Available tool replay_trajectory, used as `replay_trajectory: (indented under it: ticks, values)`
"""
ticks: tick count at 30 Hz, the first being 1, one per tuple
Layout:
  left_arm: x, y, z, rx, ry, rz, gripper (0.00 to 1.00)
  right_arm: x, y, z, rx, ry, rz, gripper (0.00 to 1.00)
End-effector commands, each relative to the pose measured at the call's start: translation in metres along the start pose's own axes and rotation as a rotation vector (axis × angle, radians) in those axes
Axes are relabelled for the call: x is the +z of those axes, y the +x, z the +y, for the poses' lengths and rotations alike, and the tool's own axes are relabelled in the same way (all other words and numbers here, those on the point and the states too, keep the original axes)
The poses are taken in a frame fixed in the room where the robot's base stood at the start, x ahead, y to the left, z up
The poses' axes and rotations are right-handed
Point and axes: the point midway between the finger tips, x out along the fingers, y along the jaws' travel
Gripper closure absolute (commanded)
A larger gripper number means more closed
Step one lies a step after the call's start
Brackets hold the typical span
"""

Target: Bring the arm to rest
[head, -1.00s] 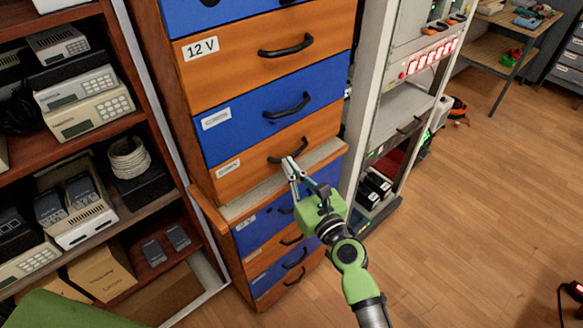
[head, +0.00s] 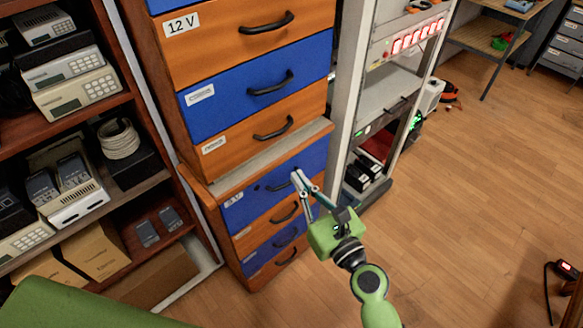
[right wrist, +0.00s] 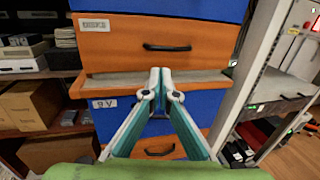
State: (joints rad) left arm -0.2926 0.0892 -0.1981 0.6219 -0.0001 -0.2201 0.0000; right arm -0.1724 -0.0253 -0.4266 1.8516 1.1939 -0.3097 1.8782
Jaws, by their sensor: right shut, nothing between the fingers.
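My right gripper (head: 302,183) is shut and empty in the head view. Its fingertips are in front of the upper blue drawer (head: 250,200) of the lower cabinet section, close to that drawer's handle. Whether they touch the handle I cannot tell. My left gripper is not in view.
The drawer cabinet (head: 260,85) has orange and blue drawers, all looking shut. A shelf with devices (head: 75,88) and cardboard boxes (head: 95,250) stands at left. An equipment rack (head: 395,95) stands right of the cabinet. The wooden floor (head: 480,190) at right is mostly clear.

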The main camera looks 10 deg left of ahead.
Motion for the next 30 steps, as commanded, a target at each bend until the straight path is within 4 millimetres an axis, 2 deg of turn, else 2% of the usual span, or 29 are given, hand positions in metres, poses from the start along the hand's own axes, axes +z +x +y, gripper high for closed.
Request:
replay_trajectory:
  ticks: [3,10,12,14,17,20,21,23,24,26,27,29,30]
  values:
    - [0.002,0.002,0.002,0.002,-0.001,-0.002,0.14,-0.001,-0.011,0.000,0.000,0.001,0.000,1.00]
    - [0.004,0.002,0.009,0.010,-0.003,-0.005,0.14,-0.001,-0.015,0.000,0.000,-0.002,0.002,1.00]
    - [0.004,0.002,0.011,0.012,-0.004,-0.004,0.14,-0.010,-0.015,-0.001,-0.003,-0.027,0.020,1.00]
    - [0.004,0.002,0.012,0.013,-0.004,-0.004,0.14,-0.028,-0.017,-0.004,-0.007,-0.078,0.056,1.00]
    - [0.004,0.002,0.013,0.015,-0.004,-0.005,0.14,-0.081,-0.025,-0.009,-0.007,-0.235,0.162,1.00]
    - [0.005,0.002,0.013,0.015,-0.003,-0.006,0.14,-0.152,-0.044,-0.017,0.022,-0.461,0.309,1.00]
    - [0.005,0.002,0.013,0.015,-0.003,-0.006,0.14,-0.182,-0.054,-0.019,0.046,-0.556,0.370,1.00]
    - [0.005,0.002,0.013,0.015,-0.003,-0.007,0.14,-0.225,-0.074,-0.022,0.094,-0.697,0.458,1.00]
    - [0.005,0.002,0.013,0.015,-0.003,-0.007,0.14,-0.252,-0.088,-0.024,0.133,-0.790,0.514,1.00]
    - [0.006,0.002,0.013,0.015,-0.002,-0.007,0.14,-0.291,-0.113,-0.026,0.204,-0.927,0.594,1.00]
    - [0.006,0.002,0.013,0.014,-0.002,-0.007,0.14,-0.317,-0.130,-0.026,0.259,-1.016,0.643,1.00]
    - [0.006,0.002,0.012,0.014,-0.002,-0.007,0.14,-0.352,-0.160,-0.027,0.353,-1.145,0.711,1.00]
    - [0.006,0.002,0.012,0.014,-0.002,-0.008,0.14,-0.375,-0.181,-0.026,0.425,-1.228,0.751,1.00]
